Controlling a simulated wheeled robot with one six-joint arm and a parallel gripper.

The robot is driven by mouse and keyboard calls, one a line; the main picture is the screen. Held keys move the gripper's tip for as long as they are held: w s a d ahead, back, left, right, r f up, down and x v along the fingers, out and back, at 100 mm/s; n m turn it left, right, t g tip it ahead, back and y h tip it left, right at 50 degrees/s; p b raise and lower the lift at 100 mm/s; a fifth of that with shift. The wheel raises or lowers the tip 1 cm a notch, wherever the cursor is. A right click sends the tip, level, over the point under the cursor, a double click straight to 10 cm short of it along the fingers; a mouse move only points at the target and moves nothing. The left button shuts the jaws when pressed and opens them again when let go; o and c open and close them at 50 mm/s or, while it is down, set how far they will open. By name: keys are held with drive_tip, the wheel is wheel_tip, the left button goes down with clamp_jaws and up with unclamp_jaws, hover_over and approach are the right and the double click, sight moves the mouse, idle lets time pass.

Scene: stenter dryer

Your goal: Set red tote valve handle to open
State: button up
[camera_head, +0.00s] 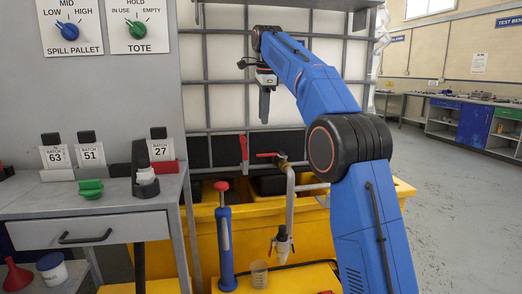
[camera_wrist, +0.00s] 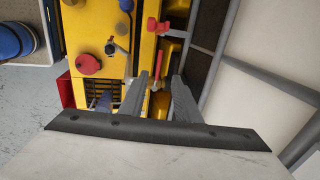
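A red valve handle (camera_head: 267,154) lies roughly level, pointing left, at the top of a metal pipe (camera_head: 290,195) in front of the caged white tote (camera_head: 222,65). A second, upright red lever (camera_head: 243,148) shows just left of it. My gripper (camera_head: 264,116) hangs fingers down above the handle, apart from it. In the wrist view my two fingers (camera_wrist: 161,76) are spread with a gap between them. A thin red piece (camera_wrist: 157,86) shows in line with that gap, below the fingers; I cannot tell which handle it is.
A yellow spill pallet (camera_head: 405,188) stands under the tote. A blue upright pump (camera_head: 226,245) with a red top and a clear cup (camera_head: 259,274) stand in front. A grey table (camera_head: 120,198) with numbered cards is at left. Open floor (camera_head: 450,215) lies at right.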

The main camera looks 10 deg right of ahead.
sight(262, 155)
drive_tip(key=w+f, duration=0.1)
drive_tip(key=f, duration=0.3)
drive_tip(key=w+f, duration=0.1)
drive_tip(key=f, duration=0.9)
drive_tip(key=shift+w+f, duration=0.2)
drive_tip(key=shift+w, duration=0.2)
drive_tip(key=shift+c, duration=0.3)
clamp_jaws()
